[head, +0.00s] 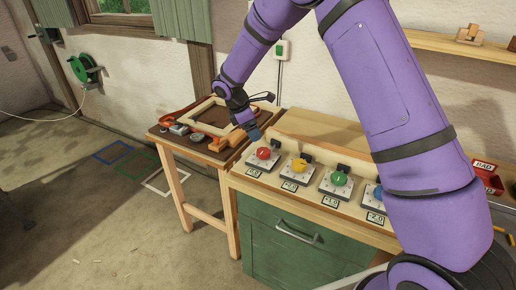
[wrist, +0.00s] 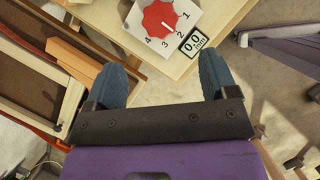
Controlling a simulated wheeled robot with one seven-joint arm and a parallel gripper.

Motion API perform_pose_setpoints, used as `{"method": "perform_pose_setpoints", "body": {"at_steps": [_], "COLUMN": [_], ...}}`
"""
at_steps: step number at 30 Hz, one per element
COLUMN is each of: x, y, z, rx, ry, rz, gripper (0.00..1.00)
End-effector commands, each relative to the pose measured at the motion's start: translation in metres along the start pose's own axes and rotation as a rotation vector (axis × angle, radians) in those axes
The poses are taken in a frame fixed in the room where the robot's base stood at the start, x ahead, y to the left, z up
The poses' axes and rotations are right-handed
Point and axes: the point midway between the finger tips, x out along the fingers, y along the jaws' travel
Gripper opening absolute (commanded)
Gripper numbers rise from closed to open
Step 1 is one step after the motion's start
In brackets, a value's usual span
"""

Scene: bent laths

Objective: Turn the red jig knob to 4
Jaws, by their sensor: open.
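The red jig knob (head: 263,154) is the leftmost knob on the bench front, on a white dial plate. In the wrist view the red knob (wrist: 158,18) is at the top, partly cut off, on a plate marked 1 to 4. Its short white mark slants toward the lower right, roughly toward the 2; the exact setting is hard to tell. My gripper (wrist: 164,75) is open and empty, its two blue fingers spread wide below the knob in the picture, not around it. In the head view my gripper (head: 252,132) is just above and left of the knob.
Yellow (head: 299,165), green (head: 339,179) and blue knobs sit to the right, the blue one partly behind my arm. A side table (head: 160,134) with a wooden frame (head: 207,119) stands at left. A label (wrist: 194,43) reads 0.0 mm beside the red dial.

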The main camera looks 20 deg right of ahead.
Motion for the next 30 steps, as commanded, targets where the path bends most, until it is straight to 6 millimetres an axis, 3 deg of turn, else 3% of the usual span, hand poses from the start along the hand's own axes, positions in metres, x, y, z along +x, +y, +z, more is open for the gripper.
{"method": "perform_pose_setpoints", "body": {"at_steps": [5,21,30], "x": [0.014,0.098,0.109], "y": [0.000,0.000,0.000], "z": [-0.001,0.000,-0.001], "rx": [-0.004,-0.003,-0.002], "ry": [-0.002,-0.001,0.000], "rz": [-0.003,-0.002,0.000], "gripper": [0.79,0.79,0.79]}}
